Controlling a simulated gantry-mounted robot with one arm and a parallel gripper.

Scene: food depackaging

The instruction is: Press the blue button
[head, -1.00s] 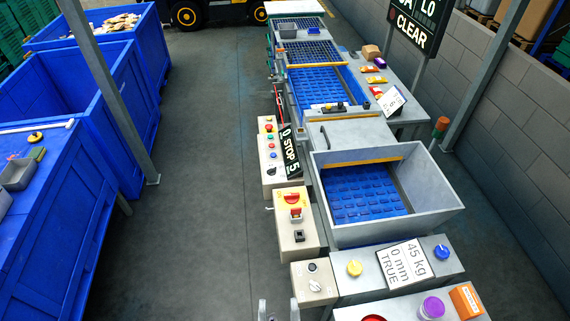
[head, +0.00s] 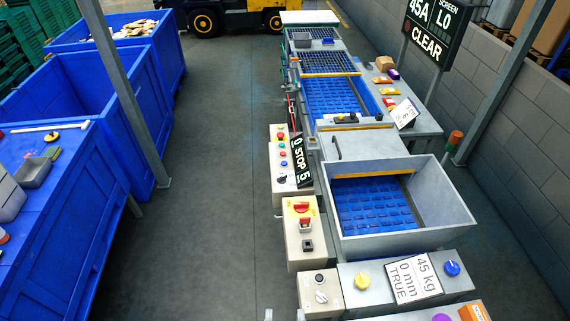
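A small blue button (head: 284,162) sits on the front of a beige control panel (head: 275,192), below red and green buttons and above a black knob. A larger blue knob-like control (head: 452,268) sits on the grey box at the lower right, beside the white sign. My gripper (head: 284,315) shows only as two fingertips at the bottom edge. They are apart with nothing seen between them. It is well in front of the beige panel and touches no button. The rest of the gripper is out of view.
A beige box with a red switch on yellow (head: 300,206) and another with a grey knob (head: 320,283) stand between my gripper and the panel. A grey hopper (head: 440,205) is to the right. Blue bins (head: 80,200) line the left. The floor (head: 215,200) between is clear.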

